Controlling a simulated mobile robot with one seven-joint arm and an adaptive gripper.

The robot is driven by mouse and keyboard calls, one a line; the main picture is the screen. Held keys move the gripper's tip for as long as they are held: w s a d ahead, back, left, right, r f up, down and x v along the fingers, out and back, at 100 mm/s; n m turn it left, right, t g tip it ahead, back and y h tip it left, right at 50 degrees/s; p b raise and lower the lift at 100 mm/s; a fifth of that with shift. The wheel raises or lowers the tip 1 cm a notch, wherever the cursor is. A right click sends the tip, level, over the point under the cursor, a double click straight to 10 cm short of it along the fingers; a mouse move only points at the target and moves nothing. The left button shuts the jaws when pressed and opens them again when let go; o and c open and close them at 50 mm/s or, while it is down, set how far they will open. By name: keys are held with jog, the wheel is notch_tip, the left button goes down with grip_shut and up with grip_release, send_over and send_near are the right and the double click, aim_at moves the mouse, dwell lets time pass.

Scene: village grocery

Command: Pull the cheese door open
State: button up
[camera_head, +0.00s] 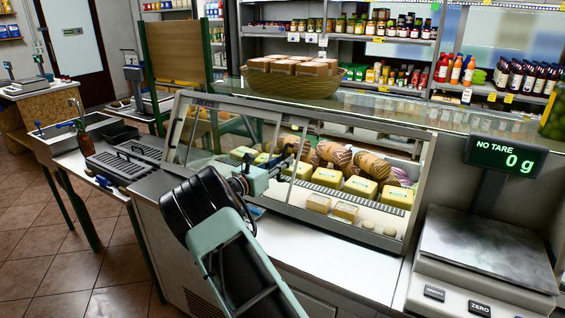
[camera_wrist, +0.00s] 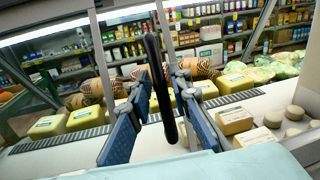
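The cheese case (camera_head: 320,215) is a glass-fronted counter display with yellow and pale cheeses inside. Its cheese door (camera_head: 222,135) appears as a framed glass panel at the left of the front. In the wrist view a dark upright handle bar (camera_wrist: 163,95) stands in the middle, close to a pale upright frame edge. My gripper (camera_wrist: 162,85) is open, with one blue finger on each side of the bar. I cannot tell whether either finger touches it. In the head view my gripper (camera_head: 287,165) is at the case front, and the handle is not clearly visible behind it.
A scale (camera_head: 485,245) with a display stands right of the case. A wicker basket (camera_head: 292,82) sits on the case top. A low counter with black trays (camera_head: 122,163) stands at the left. The tiled floor (camera_head: 65,270) at lower left is clear.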

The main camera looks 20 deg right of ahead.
jog(key=shift+o, duration=0.5)
jog(key=v, duration=1.2)
jog(key=shift+r, duration=0.15)
